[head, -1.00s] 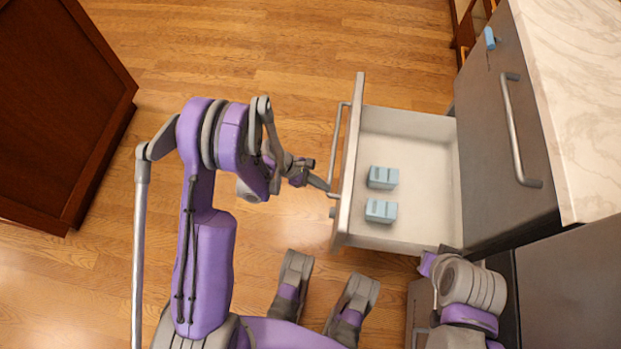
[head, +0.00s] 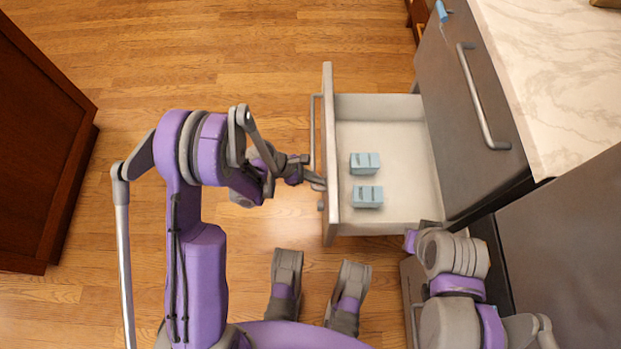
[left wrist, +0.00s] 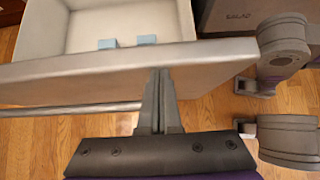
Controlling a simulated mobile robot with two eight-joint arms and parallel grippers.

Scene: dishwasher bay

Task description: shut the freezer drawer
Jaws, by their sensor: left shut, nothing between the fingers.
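The freezer drawer (head: 331,160) is open and stands out to the left from the grey cabinet. Its pale inside (head: 405,150) shows, with two light blue boxes, one (head: 365,163) behind the other (head: 368,196). A bar handle (head: 313,130) runs along the drawer's front. My left gripper (head: 319,184) is shut and empty, with its fingertips at the drawer front near the handle's lower end. In the left wrist view the fingers (left wrist: 158,88) meet the front panel (left wrist: 90,72) and appear to touch it. My right arm is at the lower right; its gripper does not show.
A grey panel with a long handle (head: 482,95) is right of the drawer, under a pale marble countertop (head: 550,80). A dark reddish wood cabinet (head: 40,140) stands at the far left.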

